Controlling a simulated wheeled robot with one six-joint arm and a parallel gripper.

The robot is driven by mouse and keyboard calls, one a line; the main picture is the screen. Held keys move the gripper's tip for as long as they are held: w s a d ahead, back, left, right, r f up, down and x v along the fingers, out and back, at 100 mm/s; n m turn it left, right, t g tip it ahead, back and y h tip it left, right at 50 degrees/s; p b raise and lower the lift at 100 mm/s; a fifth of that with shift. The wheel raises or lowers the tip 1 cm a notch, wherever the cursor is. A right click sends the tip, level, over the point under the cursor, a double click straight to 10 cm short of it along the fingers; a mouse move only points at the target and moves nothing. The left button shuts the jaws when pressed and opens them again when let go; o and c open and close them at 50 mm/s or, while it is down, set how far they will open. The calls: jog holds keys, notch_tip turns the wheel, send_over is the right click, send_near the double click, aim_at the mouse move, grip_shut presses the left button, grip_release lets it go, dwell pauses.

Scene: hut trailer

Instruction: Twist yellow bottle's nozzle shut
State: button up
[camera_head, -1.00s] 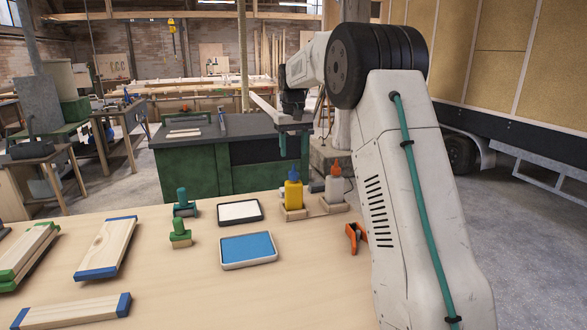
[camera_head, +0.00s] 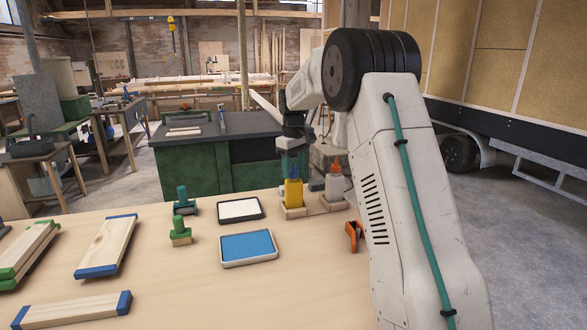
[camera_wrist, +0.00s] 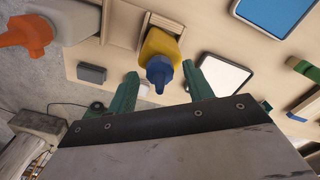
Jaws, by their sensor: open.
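The yellow bottle (camera_head: 293,193) stands upright in a wooden holder (camera_head: 292,212) near the table's far edge. Its blue nozzle (camera_wrist: 160,73) shows in the wrist view, pointing toward the gripper. My gripper (camera_head: 293,166) is above the bottle in the head view and hides much of the nozzle there. In the wrist view its two green fingers (camera_wrist: 163,84) are open, one on each side of the nozzle, with a gap to each. I cannot tell whether the nozzle is open or shut.
A white bottle with an orange nozzle (camera_head: 335,184) stands close by on the right. An orange clamp (camera_head: 353,236) sits at the right.

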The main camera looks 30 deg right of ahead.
jog(key=shift+f, duration=0.2)
jog(key=c, duration=1)
jog(key=shift+m, duration=2.6)
jog(key=o, duration=1)
notch_tip(320, 180, up, 8)
jog(key=shift+f, duration=0.1)
